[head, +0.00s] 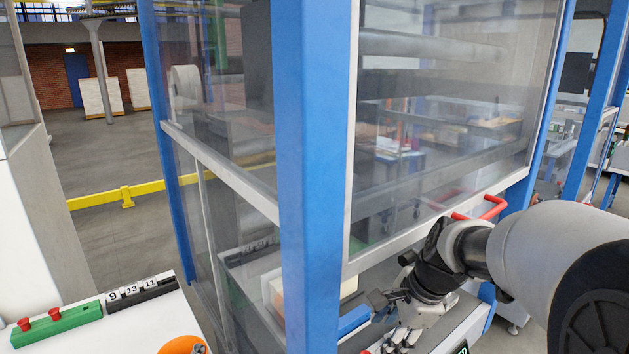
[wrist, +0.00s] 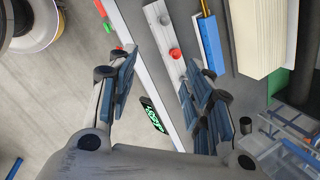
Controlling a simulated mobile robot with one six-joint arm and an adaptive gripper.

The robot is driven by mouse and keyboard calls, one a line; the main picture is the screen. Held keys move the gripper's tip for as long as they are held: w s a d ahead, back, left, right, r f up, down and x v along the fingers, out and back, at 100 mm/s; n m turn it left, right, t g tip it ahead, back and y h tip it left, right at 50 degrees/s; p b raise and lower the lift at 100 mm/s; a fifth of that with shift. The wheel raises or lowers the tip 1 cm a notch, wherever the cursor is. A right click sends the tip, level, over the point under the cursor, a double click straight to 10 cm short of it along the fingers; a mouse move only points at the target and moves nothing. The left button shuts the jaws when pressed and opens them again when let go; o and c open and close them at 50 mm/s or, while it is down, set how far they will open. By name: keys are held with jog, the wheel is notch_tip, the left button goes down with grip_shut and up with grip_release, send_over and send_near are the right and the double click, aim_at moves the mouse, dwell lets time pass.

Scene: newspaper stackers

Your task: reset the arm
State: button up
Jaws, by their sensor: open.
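My arm reaches in from the right of the head view and bends down at the wrist. My gripper (head: 392,322) is low in front of the glazed machine, over a light ledge. In the wrist view my gripper (wrist: 165,80) shows its two blue-grey fingers spread well apart with nothing held between them. Below the fingers are a pale strip with a red knob (wrist: 175,54) and a small black display with green characters (wrist: 155,114). Whether a fingertip touches the ledge is hard to tell.
A blue post (head: 307,170) and glass panel (head: 430,130) stand close beside my arm, with a red handle (head: 495,207) near it. A stack of paper (wrist: 257,38) lies at the right. A green block (head: 57,326) with red buttons sits at lower left. Open floor lies beyond the yellow barrier (head: 128,194).

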jog(key=s+r+n+h, duration=0.1)
jog(key=s+r+n, duration=0.1)
jog(key=s+n, duration=0.6)
jog(key=s+r+n+t+h, duration=0.1)
jog(key=s+r+n, duration=0.2)
jog(key=s+n, duration=0.6)
jog(key=s, duration=0.7)
jog(key=shift+a+n+t+h, duration=0.3)
jog(key=shift+a, duration=0.05)
jog(key=shift+c, duration=0.2)
